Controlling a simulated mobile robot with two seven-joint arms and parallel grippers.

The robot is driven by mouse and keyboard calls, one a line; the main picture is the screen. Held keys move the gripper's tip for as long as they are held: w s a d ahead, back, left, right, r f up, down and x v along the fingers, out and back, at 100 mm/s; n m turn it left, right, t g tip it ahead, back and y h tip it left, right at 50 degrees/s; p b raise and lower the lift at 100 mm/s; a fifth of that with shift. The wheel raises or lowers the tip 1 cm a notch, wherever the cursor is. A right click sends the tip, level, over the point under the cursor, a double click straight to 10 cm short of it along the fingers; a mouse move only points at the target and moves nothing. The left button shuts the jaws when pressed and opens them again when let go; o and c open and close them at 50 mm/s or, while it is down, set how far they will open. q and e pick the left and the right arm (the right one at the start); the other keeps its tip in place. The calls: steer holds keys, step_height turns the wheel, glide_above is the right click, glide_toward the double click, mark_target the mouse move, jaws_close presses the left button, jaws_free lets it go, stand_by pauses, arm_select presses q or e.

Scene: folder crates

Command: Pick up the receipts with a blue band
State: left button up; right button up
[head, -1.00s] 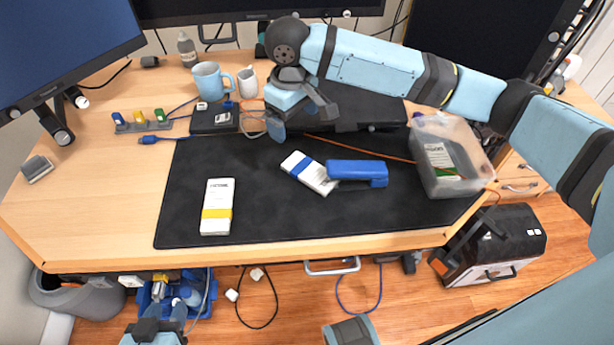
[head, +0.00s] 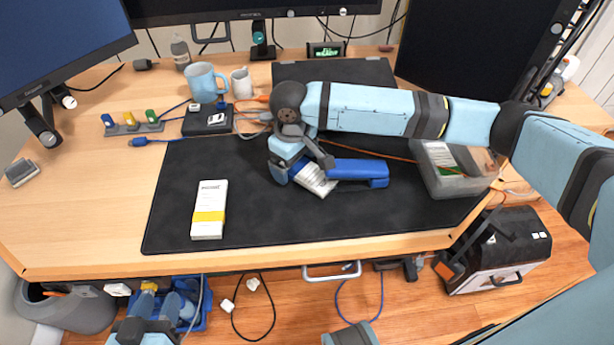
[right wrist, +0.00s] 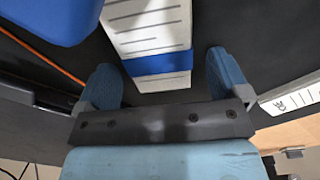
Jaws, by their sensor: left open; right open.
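The receipts with a blue band (head: 316,182) are a white printed stack on the black desk mat, partly hidden under my right gripper (head: 302,172). My right gripper is open just over them. In the right wrist view the blue band (right wrist: 160,62) shows between and just beyond the two spread fingers (right wrist: 164,75), with space on both sides. Contact with the stack cannot be told. A second white stack with a yellow band (head: 209,216) lies on the mat to the left. My left gripper (head: 146,320) is open and low, in front of the desk edge.
A blue stapler (head: 358,172) lies against the right side of the blue-banded receipts. A clear plastic bin (head: 462,187) holding items stands at the mat's right end. A blue mug (head: 203,80) and a black box (head: 207,119) stand behind. The mat's front middle is clear.

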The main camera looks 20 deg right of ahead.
steer(key=shift+f, duration=0.15)
steer(key=c, duration=1.1)
steer(key=shift+p, duration=0.35)
